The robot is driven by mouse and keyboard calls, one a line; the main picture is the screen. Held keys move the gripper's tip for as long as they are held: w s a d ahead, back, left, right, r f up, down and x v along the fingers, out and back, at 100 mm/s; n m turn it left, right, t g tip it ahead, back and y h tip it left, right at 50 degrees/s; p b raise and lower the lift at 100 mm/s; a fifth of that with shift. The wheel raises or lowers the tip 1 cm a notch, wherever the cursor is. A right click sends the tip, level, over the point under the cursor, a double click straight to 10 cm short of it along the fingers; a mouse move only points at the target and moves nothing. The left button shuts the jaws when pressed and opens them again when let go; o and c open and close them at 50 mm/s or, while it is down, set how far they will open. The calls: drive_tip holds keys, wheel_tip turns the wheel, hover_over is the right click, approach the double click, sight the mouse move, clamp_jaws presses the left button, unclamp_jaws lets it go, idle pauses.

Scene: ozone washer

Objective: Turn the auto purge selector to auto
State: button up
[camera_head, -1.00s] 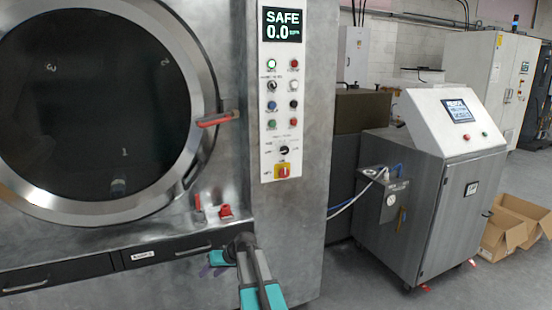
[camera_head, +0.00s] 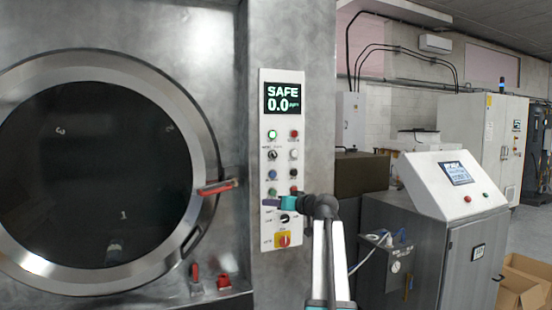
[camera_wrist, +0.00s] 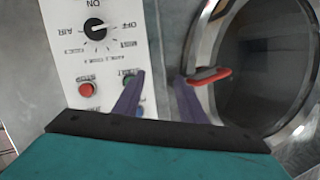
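A black rotary selector (camera_head: 285,218) sits low on the white control panel, between the lower buttons and the red-and-yellow switch. It also shows in the wrist view (camera_wrist: 95,28), which is upside down, with small lettering around it. I cannot read a purge label surely. My gripper (camera_head: 268,203) is in front of the panel at its left side, above and left of this selector, pointing left. In the wrist view my gripper's (camera_wrist: 160,77) two purple fingers are apart with nothing between them. They are near the green button (camera_wrist: 130,80) in the picture, with the selector up and to the left.
A red door handle (camera_head: 218,187) juts out left of the panel, beside the round door (camera_head: 100,180). A red-and-yellow switch (camera_head: 283,240) is below the selector. A display (camera_head: 284,98) reads SAFE 0.0. A grey console (camera_head: 440,230) stands on the right.

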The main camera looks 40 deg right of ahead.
drive_tip(key=t+h, duration=0.2)
approach(275, 156)
drive_tip(key=d+v, duration=0.1)
drive_tip(key=v, duration=0.4)
drive_tip(key=shift+a, duration=0.4)
drive_tip(key=p+x, duration=0.4)
drive_tip(key=x, duration=0.8)
drive_tip(key=shift+w+r, duration=0.1)
drive_tip(key=shift+x, duration=0.85)
drive_tip(key=shift+c, duration=0.5)
